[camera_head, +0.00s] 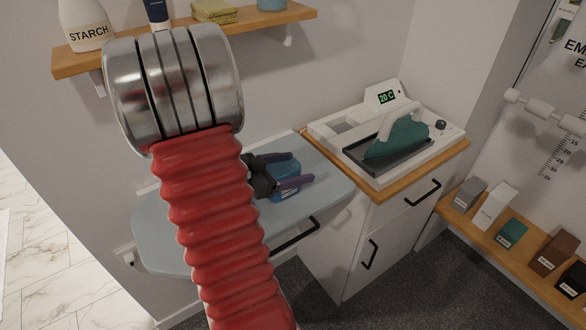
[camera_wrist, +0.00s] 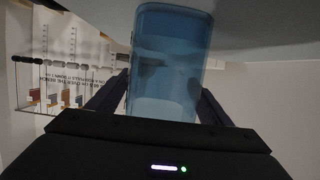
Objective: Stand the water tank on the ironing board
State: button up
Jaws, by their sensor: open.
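The water tank (camera_head: 284,168) is a translucent blue box over the grey-blue ironing board (camera_head: 170,235), near its right end. In the wrist view the tank (camera_wrist: 165,60) is between the two dark purple fingers of my gripper (camera_wrist: 162,92), its far end against or close to the pale board surface (camera_wrist: 240,25). My gripper (camera_head: 300,167) is open, with a finger on either side of the tank. The tank looks upright to the board, but I cannot tell whether it touches it. My red arm hides the board's middle.
A green iron (camera_head: 400,138) sits in a white station (camera_head: 335,130) on the cabinet to the right. A shelf (camera_head: 130,52) with a starch bottle (camera_head: 85,25) hangs above. Small boxes stand on the low right shelf (camera_head: 500,255). The board's left part is clear.

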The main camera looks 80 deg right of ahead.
jog(key=v, duration=1.2)
dwell(0.5)
